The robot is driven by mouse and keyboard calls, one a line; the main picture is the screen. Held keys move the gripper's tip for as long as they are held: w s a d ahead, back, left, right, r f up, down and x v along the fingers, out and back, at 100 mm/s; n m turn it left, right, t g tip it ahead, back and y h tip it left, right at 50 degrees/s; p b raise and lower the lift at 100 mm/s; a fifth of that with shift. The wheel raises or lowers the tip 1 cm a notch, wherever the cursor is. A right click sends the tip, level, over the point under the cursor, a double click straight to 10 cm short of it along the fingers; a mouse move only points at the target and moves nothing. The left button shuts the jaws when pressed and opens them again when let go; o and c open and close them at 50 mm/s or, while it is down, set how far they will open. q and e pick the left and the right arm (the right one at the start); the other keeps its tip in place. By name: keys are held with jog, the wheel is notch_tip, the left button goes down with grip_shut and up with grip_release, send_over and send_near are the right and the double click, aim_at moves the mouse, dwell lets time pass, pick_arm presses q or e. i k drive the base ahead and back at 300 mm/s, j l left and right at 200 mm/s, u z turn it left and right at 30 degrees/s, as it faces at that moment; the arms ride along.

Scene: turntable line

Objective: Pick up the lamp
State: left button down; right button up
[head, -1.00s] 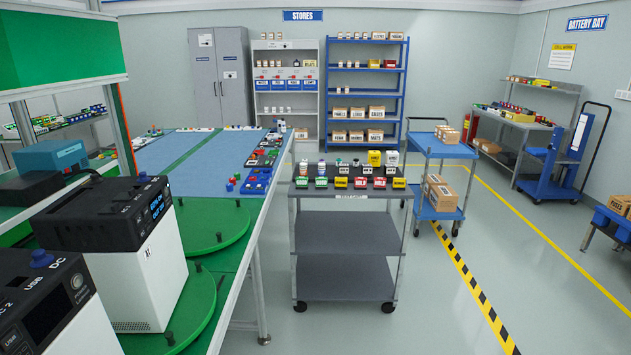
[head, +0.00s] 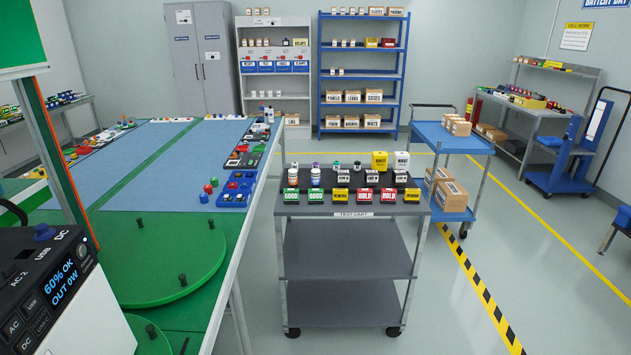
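I cannot pick out a lamp for certain in the head view. Small items that are hard to tell apart stand on the grey test cart (head: 352,211) in the middle. They include white bottles (head: 316,174), a yellow box (head: 379,161), a white box (head: 401,161) and a front row of green, yellow and red labelled blocks (head: 341,196). Blue bins (head: 234,192) with small parts sit on the bench to the left of the cart. Neither of my grippers is in view.
The green bench (head: 215,290) with blue mats (head: 172,187) and a round turntable (head: 150,262) fills the left. A power unit (head: 55,300) stands at the near left. A blue cart (head: 452,140) with cartons is behind right.

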aim_at(316, 175)
jog(key=i+l+u, duration=0.15)
jog(key=u, duration=0.25)
jog(key=i+l+u, duration=0.1)
jog(key=u, duration=0.35)
jog(key=l+u, duration=0.4)
jog(key=i+l+u, duration=0.1)
jog(key=l, duration=0.25)
jog(key=i+l+u, duration=0.15)
jog(key=l, duration=0.2)
jog(key=l+u, duration=0.1)
jog(key=l, duration=0.2)
